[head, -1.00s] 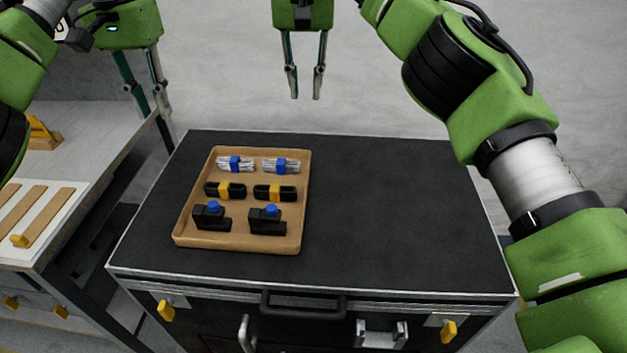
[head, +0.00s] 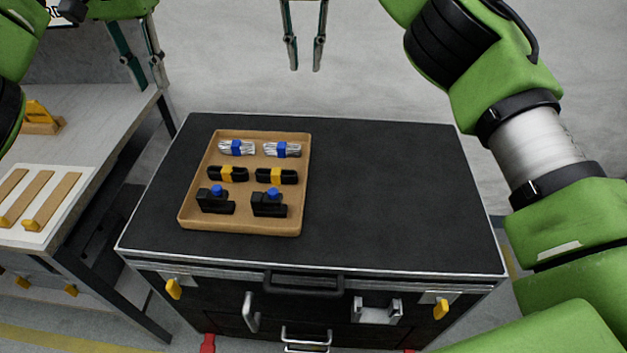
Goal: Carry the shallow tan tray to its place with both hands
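The shallow tan tray (head: 243,222) lies flat on the left half of the black case top. It holds two silver bundles with blue bands (head: 237,148), two black pieces with yellow bands (head: 228,174) and two black blocks with blue knobs (head: 215,201). My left gripper (head: 147,88) hangs open and empty at the upper left, by the grey bench's far edge. My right gripper (head: 305,68) is open and empty, beyond the far edge of the case, its fingers pointing down. Neither gripper touches the tray.
The black case (head: 395,190) has a bare right half, with handles and yellow latches on its front. A grey bench (head: 95,125) at the left bears a white board (head: 42,205) with tan strips and a yellow-handled tool (head: 40,118). Floor shows behind the case.

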